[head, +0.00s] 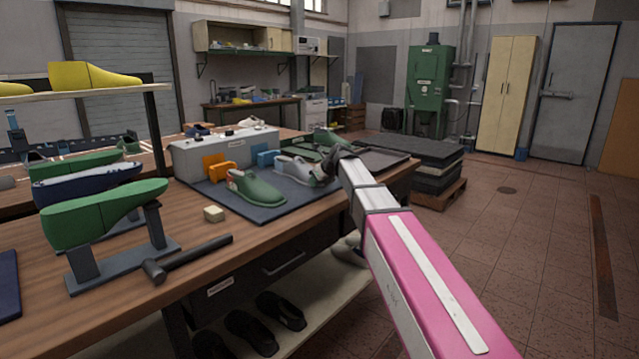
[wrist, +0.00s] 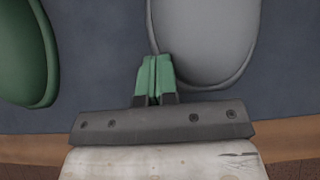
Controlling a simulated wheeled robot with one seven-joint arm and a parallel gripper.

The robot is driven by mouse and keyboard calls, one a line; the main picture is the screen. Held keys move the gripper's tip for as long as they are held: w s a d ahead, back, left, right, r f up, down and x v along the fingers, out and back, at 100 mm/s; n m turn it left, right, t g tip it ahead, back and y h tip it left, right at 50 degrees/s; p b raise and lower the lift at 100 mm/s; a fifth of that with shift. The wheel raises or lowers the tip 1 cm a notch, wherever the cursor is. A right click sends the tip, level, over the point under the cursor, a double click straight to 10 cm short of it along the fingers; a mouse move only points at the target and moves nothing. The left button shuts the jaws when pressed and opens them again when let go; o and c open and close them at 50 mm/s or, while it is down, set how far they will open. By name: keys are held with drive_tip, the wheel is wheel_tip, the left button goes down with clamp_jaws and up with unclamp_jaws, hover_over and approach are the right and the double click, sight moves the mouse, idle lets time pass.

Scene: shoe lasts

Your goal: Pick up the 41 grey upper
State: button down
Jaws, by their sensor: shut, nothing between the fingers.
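A grey upper (head: 296,169) lies on the dark blue mat (head: 290,196) on the workbench, partly hidden by my gripper (head: 329,160). In the wrist view its rounded grey end (wrist: 207,38) fills the upper right. My gripper's green-tipped fingers (wrist: 154,72) are together with nothing between them, at the lower left edge of the grey upper. Whether they touch it I cannot tell. A green upper (head: 257,188) lies to the left on the same mat, and it also shows at the left of the wrist view (wrist: 24,55). No size number is readable.
A white box (head: 225,153) with orange and blue blocks stands behind the uppers. A cream block (head: 214,214), a hammer (head: 190,259) and a green last on a stand (head: 105,214) are at the left. A dark tray (head: 378,160) lies beyond my gripper.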

drive_tip(key=shift+a, duration=0.1)
drive_tip(key=shift+w+a, duration=0.6)
drive_tip(key=shift+s, duration=0.1)
